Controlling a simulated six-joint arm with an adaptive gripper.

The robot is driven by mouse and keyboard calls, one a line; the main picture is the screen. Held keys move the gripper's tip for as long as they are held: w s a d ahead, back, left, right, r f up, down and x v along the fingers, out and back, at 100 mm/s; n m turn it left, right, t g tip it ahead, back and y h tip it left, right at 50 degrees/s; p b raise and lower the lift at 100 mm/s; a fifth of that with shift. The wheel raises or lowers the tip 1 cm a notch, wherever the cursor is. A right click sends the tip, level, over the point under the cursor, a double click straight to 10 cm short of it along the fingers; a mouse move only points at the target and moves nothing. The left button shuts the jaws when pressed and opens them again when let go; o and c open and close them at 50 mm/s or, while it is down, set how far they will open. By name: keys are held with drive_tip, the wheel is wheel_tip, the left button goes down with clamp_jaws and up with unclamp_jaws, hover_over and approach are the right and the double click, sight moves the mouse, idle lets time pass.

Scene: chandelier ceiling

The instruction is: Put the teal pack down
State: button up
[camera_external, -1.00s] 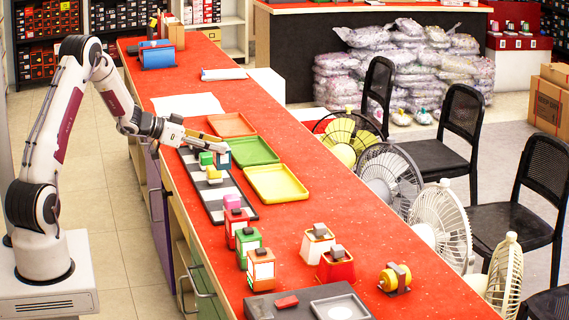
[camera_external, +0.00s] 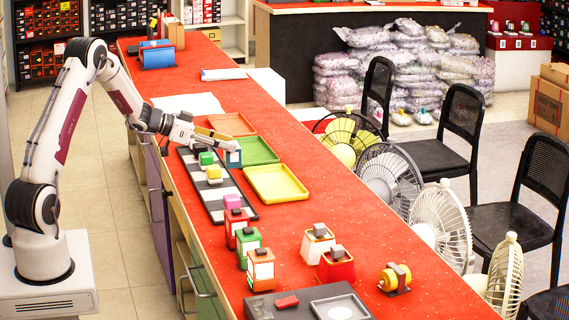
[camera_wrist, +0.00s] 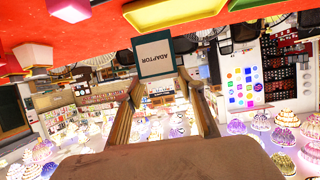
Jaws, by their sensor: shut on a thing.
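My gripper (camera_external: 232,146) is shut on the teal pack (camera_external: 233,159). In the external view the pack hangs at the left end of the green tray (camera_external: 262,160); I cannot tell whether it touches the tray. The orange tray (camera_external: 232,124) lies behind the green tray and the yellow tray (camera_external: 276,184) in front. All three look empty where visible. The wrist view shows part of the yellow tray (camera_wrist: 175,14) at the top edge.
A black-and-white checkered board (camera_external: 228,200) left of the trays holds a green pack (camera_external: 206,158) and a yellow pack (camera_external: 214,174). Red counter right of the trays is clear. Fans (camera_external: 441,220) line its right side.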

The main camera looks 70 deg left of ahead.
drive_tip(key=w+d+r+m+g+h, duration=0.3)
drive_tip(key=w+d+m+h, duration=0.45)
drive_tip(key=w+d, duration=1.3)
drive_tip(key=w+d+f+m+g+h, duration=0.2)
drive_tip(key=d, duration=1.1)
drive_tip(key=w+d+f+m+g+h, duration=0.1)
drive_tip(key=w+d+m+g+h, duration=0.1)
drive_tip(key=d, duration=1.2)
drive_tip(key=shift+w+d+f+m+g, duration=0.15)
drive_tip(key=shift+f+m+g, duration=0.2)
drive_tip(key=shift+m+g, duration=0.4)
wheel_tip(320, 180, down, 6)
drive_tip(key=shift+f, duration=0.15)
drive_tip(key=shift+f, duration=1.85)
